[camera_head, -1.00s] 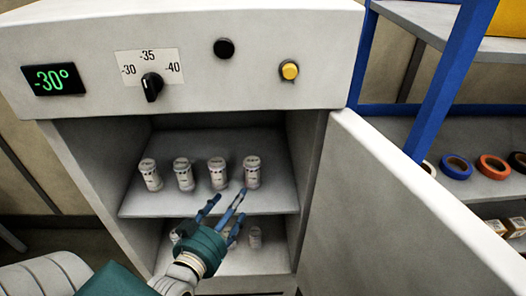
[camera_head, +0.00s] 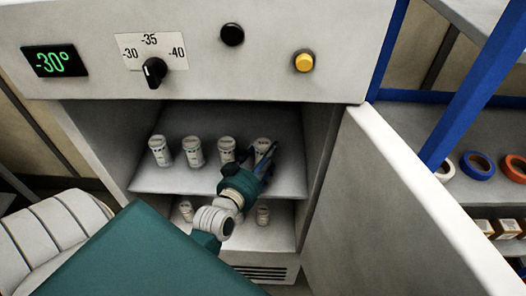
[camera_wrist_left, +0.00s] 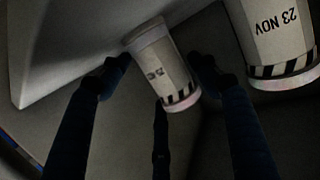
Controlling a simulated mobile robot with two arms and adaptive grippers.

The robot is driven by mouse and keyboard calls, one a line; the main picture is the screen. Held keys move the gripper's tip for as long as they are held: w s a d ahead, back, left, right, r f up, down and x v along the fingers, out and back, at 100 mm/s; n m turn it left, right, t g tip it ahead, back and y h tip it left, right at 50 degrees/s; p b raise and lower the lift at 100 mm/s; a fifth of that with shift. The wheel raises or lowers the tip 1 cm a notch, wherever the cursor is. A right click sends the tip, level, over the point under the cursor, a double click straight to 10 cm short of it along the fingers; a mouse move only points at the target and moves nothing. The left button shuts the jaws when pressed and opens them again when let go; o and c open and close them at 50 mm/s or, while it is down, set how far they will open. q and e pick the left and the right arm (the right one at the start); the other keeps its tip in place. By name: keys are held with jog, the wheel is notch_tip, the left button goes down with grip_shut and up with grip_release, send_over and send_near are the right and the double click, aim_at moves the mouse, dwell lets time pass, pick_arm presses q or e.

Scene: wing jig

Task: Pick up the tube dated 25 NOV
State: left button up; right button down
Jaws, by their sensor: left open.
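Several white tubes stand in a row on the upper shelf (camera_head: 160,182) of the open freezer. My left gripper (camera_head: 264,153) is open at the rightmost tube (camera_head: 262,143) of this row. In the left wrist view this tube (camera_wrist_left: 160,62) lies between the spread fingers, with a gap beside them. Its label is too dark and turned to read. A neighbouring tube (camera_wrist_left: 272,40) at the upper right of the left wrist view reads 23 NOV, upside down. No label is legible in the head view. My right gripper is not in view.
More tubes stand on the lower shelf, one at the left (camera_head: 186,210) and one at the right (camera_head: 263,214). The freezer door (camera_head: 415,205) stands open at the right. The freezer's side walls and control panel (camera_head: 200,75) frame the opening.

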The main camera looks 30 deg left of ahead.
pick_arm(q)
jog(key=shift+x, duration=0.9)
jog(key=c, duration=1)
jog(key=shift+r, duration=0.1)
jog(key=shift+c, duration=0.2)
